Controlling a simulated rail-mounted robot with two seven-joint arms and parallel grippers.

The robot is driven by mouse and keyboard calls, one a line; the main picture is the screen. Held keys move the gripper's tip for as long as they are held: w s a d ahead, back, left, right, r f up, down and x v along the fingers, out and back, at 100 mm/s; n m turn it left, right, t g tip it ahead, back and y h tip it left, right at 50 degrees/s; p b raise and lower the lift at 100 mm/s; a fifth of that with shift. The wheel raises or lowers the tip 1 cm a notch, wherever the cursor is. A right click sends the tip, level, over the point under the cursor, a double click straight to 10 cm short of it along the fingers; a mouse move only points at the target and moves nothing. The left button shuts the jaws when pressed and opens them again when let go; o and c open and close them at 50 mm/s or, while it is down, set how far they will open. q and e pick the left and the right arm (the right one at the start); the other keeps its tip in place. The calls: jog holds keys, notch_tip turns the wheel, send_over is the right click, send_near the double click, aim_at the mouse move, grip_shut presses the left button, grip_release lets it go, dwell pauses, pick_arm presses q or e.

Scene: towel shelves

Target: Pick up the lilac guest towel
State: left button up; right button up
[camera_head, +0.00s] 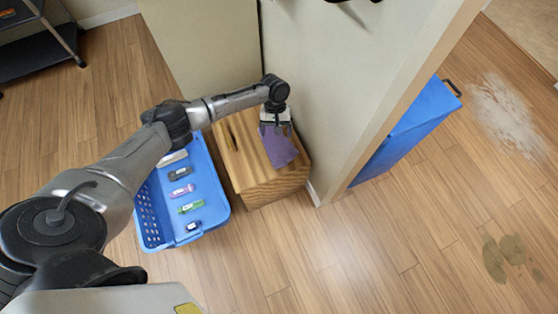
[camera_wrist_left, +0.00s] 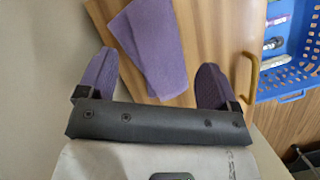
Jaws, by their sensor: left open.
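The lilac guest towel (camera_head: 281,148) lies folded on top of a small wooden cabinet (camera_head: 268,185), close to the wall. It also shows in the left wrist view (camera_wrist_left: 150,45), below and between the fingers. My left gripper (camera_head: 276,128) is over the towel's far end in the head view. In the wrist view my left gripper (camera_wrist_left: 157,62) is open, with its two purple-tipped fingers wide apart on either side of the towel and nothing held. Whether the fingers touch the cabinet top I cannot tell. My right gripper is out of view.
A beige wall (camera_head: 340,80) rises close behind and to the right of the cabinet. A blue bin (camera_head: 405,130) is beyond the wall.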

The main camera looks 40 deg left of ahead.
pick_arm(q)
jog(key=shift+f+n+b, duration=0.7)
jog(key=shift+f+b, duration=0.15)
jog(key=shift+f, duration=0.65)
jog(key=b, duration=0.8)
send_over(279, 164)
jog(key=w+a, duration=0.2)
notch_tip(279, 164, down, 7)
jog(key=shift+s, duration=0.1)
jog(key=shift+s+d+f+p, duration=0.15)
jog(key=shift+p, duration=0.4)
jog(key=shift+x, duration=0.95)
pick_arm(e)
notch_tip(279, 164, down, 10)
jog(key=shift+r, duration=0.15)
pick_arm(q)
jog(key=shift+f, duration=0.25)
jog(key=c, duration=0.5)
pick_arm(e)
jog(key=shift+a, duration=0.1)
pick_arm(q)
jog(key=c, duration=0.9)
